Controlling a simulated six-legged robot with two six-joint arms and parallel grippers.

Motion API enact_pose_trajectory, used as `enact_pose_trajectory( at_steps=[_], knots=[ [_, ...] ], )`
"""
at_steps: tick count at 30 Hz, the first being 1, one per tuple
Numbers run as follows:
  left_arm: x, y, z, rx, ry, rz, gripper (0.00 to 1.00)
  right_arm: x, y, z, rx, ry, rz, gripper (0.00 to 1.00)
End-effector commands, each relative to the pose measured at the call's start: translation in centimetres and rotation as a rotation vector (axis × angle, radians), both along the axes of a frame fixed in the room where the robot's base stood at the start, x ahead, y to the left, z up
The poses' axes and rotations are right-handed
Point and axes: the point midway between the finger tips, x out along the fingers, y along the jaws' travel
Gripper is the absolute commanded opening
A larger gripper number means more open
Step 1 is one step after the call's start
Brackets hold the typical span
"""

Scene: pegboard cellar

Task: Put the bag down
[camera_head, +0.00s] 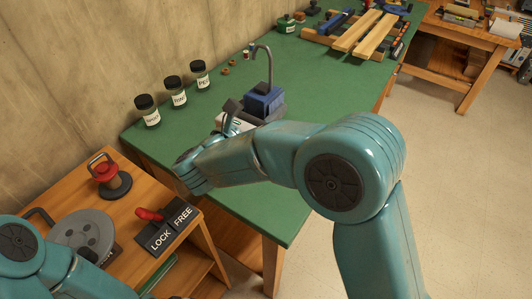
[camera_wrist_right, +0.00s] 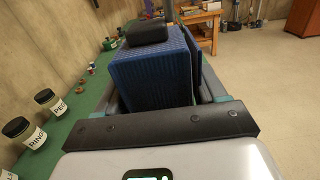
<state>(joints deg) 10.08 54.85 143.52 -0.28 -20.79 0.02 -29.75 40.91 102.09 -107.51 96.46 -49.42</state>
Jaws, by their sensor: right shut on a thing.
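The blue bag (camera_wrist_right: 150,72) fills the middle of the right wrist view, boxy and ribbed, with a dark piece on top. My right gripper (camera_wrist_right: 165,92) is shut on it, with a finger at each side. In the head view the bag (camera_head: 262,98) shows as a small blue block over the green bench top (camera_head: 185,130). My right gripper (camera_head: 245,116) is beside it, partly hidden by my right arm. Whether the bag touches the bench I cannot tell. My left arm shows at the lower left, but its gripper is out of view.
A grey hooked tube (camera_head: 267,58) rises just behind the bag. Three labelled jars (camera_head: 173,91) stand along the wall side. Wooden slats (camera_head: 365,33) lie at the bench's far end. A lower wooden table (camera_head: 130,205) holds a red-handled tool and LOCK and FREE plates.

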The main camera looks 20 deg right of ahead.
Motion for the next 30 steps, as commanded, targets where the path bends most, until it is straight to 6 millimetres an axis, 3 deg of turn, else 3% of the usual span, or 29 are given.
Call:
enact_pose_trajectory(
  at_steps=[3, 9, 16, 23, 30],
  knots=[
    [0.0, 0.0, -0.5, 0.000, 0.000, 0.000, 0.43, 0.0, 0.0, -3.8, -0.004, 0.005, 0.000, 0.33],
    [0.0, 0.0, -0.8, 0.000, 0.000, 0.000, 0.43, 0.0, -0.1, -8.3, -0.001, 0.002, -0.002, 0.33],
    [0.0, 0.0, -0.9, 0.000, 0.000, 0.000, 0.43, 0.2, -0.2, -10.2, -0.001, -0.001, -0.003, 0.33],
    [0.0, 0.0, -1.1, 0.000, 0.000, 0.000, 0.43, 0.2, -0.4, -13.7, -0.001, 0.000, -0.004, 0.33],
    [0.0, 0.0, -1.1, 0.000, 0.000, 0.000, 0.43, 0.2, -0.4, -13.7, 0.000, -0.004, -0.004, 0.33]
  ],
)
